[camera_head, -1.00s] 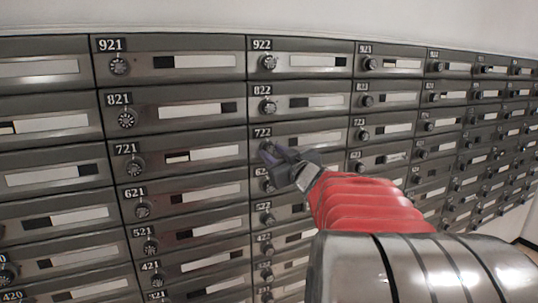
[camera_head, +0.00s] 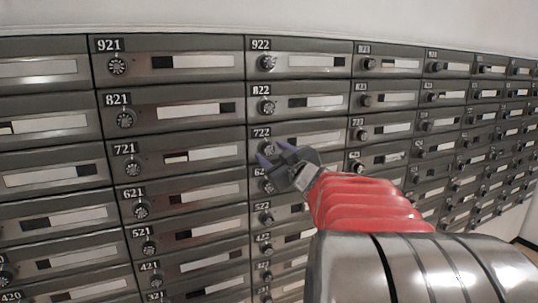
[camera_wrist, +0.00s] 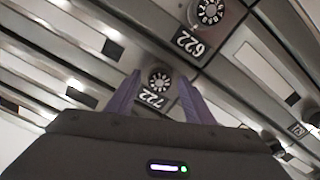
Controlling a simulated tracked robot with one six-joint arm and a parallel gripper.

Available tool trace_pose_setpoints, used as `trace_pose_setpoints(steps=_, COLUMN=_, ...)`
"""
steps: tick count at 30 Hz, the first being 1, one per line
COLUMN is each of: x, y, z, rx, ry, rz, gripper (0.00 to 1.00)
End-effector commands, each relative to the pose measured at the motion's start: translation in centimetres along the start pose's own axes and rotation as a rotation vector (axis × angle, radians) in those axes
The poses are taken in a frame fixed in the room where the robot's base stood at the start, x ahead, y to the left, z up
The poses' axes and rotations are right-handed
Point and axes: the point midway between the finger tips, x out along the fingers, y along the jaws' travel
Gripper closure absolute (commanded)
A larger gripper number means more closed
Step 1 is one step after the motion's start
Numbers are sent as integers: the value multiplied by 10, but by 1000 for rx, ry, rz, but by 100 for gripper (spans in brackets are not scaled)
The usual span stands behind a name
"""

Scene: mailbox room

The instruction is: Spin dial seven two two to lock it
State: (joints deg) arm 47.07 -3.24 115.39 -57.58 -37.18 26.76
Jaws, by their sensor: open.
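The dial of box 722 (camera_wrist: 160,80) is a round, dark knob with pale markings in the wrist view, beside its label 722 (camera_wrist: 153,99). In the head view the label 722 (camera_head: 261,133) shows just above my gripper (camera_head: 272,152), which largely covers the dial. My gripper (camera_wrist: 160,76) is open, with one purple finger on each side of the dial and a gap to it on both sides. The fingers hold nothing. I cannot tell how far the fingertips are from the panel.
Dial 622 (camera_wrist: 209,11) is close by in the wrist view. Dial 822 (camera_head: 266,107) is above my gripper and dial 721 (camera_head: 132,165) is to the left. Rows of grey mailboxes fill the wall.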

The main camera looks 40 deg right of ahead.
Motion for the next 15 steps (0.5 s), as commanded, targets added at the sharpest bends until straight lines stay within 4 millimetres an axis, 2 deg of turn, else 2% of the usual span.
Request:
trace_pose_setpoints(steps=8, x=-3, y=0, z=0, rx=0, ry=0, rz=0, gripper=52)
trace_pose_setpoints(steps=15, x=-24, y=1, z=0, rx=-1, ry=0, rz=2, gripper=52)
